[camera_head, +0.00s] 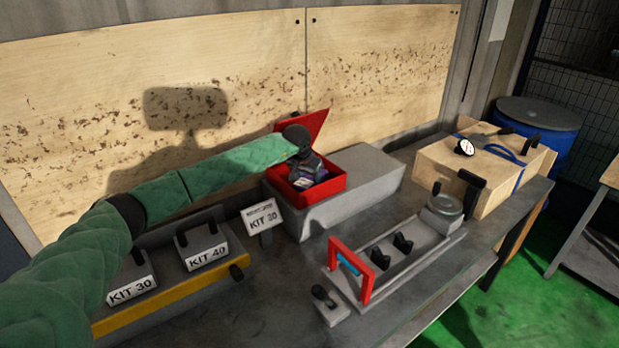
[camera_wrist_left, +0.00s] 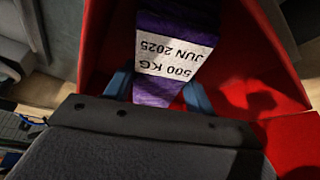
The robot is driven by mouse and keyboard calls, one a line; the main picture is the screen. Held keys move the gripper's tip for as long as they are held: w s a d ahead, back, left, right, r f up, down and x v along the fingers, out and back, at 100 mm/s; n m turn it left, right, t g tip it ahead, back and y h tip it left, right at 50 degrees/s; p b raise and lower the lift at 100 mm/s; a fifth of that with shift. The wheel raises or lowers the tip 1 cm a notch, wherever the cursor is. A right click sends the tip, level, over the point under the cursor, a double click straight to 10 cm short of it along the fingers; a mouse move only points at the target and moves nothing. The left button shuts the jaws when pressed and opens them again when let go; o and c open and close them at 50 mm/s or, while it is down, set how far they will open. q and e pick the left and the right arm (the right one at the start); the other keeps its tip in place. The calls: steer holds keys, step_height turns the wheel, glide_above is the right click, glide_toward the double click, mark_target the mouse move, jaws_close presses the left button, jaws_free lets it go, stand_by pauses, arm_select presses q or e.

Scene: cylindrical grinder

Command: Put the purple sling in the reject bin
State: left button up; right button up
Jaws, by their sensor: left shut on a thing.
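The purple sling (camera_wrist_left: 155,92) is between the fingers of my left gripper (camera_wrist_left: 158,90) in the left wrist view. Its white label reads 500 KG, JUN 2025. In the head view my left gripper (camera_head: 303,172) is at the open red bin (camera_head: 322,192), with a little of the purple sling (camera_head: 318,173) showing beside it. The gripper is shut on the sling. Red bin walls (camera_wrist_left: 105,45) surround the sling in the wrist view. I cannot tell whether the sling touches the bin floor. My right gripper is not in view.
The red bin's raised lid (camera_head: 308,127) stands behind my gripper. A KIT 20 sign (camera_head: 262,216) stands in front of the bin. KIT 30 (camera_head: 132,284) and KIT 40 (camera_head: 203,247) blocks are at left. A fixture with a red frame (camera_head: 365,275) and a wooden crate (camera_head: 480,165) are at right.

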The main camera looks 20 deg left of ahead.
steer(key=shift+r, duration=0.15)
arm_select(q)
steer(key=o, duration=1.2)
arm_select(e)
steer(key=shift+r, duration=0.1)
arm_select(q)
steer(key=shift+r, duration=0.1)
steer(key=shift+s+r, duration=0.15)
steer(key=shift+r, duration=0.1)
steer(key=b+v, duration=0.5)
steer(key=v, duration=0.6)
steer(key=shift+s+r, duration=0.15)
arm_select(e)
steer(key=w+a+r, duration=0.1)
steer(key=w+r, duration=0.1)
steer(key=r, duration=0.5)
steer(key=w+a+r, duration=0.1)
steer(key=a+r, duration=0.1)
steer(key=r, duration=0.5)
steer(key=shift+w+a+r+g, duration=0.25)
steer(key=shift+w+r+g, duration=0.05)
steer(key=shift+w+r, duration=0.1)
